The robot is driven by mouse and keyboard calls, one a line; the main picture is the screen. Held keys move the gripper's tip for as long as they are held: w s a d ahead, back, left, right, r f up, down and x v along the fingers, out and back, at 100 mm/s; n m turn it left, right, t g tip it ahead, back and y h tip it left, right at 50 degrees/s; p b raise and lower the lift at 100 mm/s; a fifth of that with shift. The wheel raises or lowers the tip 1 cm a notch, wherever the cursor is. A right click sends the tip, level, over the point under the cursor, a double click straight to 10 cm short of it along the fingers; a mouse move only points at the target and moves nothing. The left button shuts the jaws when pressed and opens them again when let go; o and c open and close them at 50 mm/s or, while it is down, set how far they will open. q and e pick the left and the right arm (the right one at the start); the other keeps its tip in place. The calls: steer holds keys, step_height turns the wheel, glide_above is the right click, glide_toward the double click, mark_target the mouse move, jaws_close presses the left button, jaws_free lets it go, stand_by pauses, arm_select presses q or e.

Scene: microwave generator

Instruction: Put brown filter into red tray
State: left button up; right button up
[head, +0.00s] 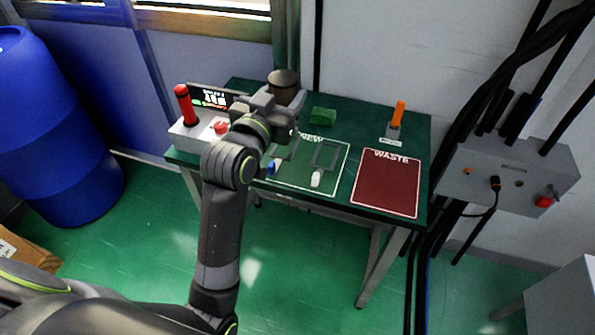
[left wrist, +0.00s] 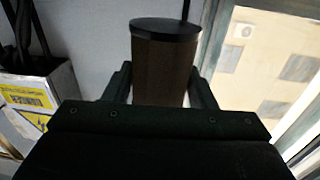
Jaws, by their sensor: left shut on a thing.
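The brown filter (head: 284,88) is a short brown cylinder with a dark top. My left gripper (head: 281,102) is shut on it above the back left of the green table. In the left wrist view the filter (left wrist: 164,66) stands upright between the two fingers of the left gripper (left wrist: 163,88). The red tray (head: 387,184), marked WASTE, lies flat at the right front of the table and looks empty. My right gripper does not show.
A green tray (head: 333,188) marked NEW holds a few small parts. A control box with a red lever (head: 184,104) stands at the table's left. A green block (head: 323,116) and an orange-handled tool (head: 397,115) are at the back. A grey box (head: 515,175) is at the right.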

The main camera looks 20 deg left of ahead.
arm_select(q)
steer(key=shift+m+h, duration=0.5)
steer(key=shift+h, duration=0.3)
steer(key=w+f+b, duration=0.1)
steer(key=f+b, duration=0.2)
steer(key=f, duration=0.4)
steer(key=w+f+b, duration=0.1)
steer(key=f+b, duration=0.3)
steer(key=f, duration=0.3)
steer(key=w+f+b, duration=0.2)
steer(key=f+b, duration=0.2)
steer(key=f, duration=0.4)
steer(key=shift+d, duration=0.4)
steer(key=shift+f, duration=0.1)
steer(key=o, duration=1)
steer(key=shift+s, duration=0.25)
steer(key=v, duration=1.1)
steer(key=shift+s, duration=0.2)
